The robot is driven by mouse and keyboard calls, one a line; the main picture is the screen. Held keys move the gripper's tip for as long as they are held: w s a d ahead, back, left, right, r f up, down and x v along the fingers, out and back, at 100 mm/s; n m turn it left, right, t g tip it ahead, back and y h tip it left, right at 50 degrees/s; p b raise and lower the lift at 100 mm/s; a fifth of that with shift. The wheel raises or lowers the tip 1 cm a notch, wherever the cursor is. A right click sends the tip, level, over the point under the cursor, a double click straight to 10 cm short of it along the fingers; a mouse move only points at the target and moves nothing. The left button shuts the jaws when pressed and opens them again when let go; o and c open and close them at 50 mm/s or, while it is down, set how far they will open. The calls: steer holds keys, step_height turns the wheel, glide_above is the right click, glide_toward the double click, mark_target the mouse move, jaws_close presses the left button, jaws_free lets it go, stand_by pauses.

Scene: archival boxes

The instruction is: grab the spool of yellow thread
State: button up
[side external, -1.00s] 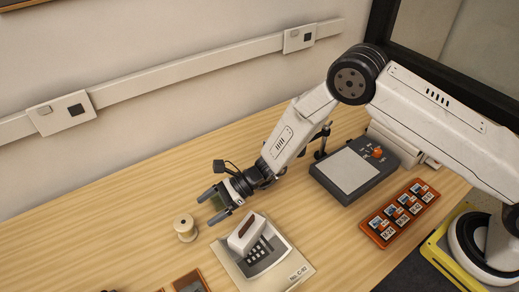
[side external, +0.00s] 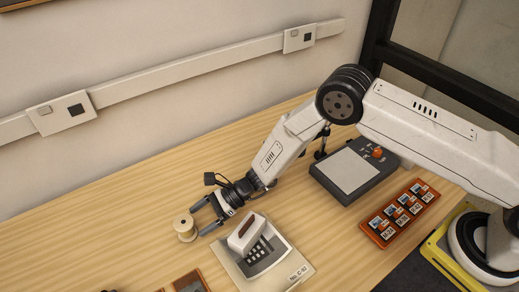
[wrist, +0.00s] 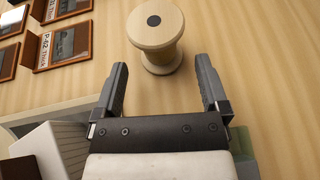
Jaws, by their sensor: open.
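A pale cream-yellow spool (side external: 185,228) stands upright on the wooden table, left of my gripper in the side view. In the wrist view the spool (wrist: 157,38) shows a round top flange with a dark centre hole. My gripper (side external: 202,218) is low over the table, its fingers pointing toward the spool. In the wrist view my gripper (wrist: 160,75) is open, with the spool just beyond and roughly between the fingertips. Nothing is between the fingers. Whether the thread itself is yellow is hard to tell.
A white keypad device (side external: 255,240) on a grey card lies close beside my gripper. A dark box with a pale panel (side external: 347,170) and an orange rack (side external: 400,214) stand to the right. Framed cards (wrist: 62,45) lie near the spool. The table behind the spool is clear.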

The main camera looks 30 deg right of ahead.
mark_target(186, 229)
steer(key=shift+x, duration=2.5)
steer(key=shift+r, duration=0.1)
jaws_close()
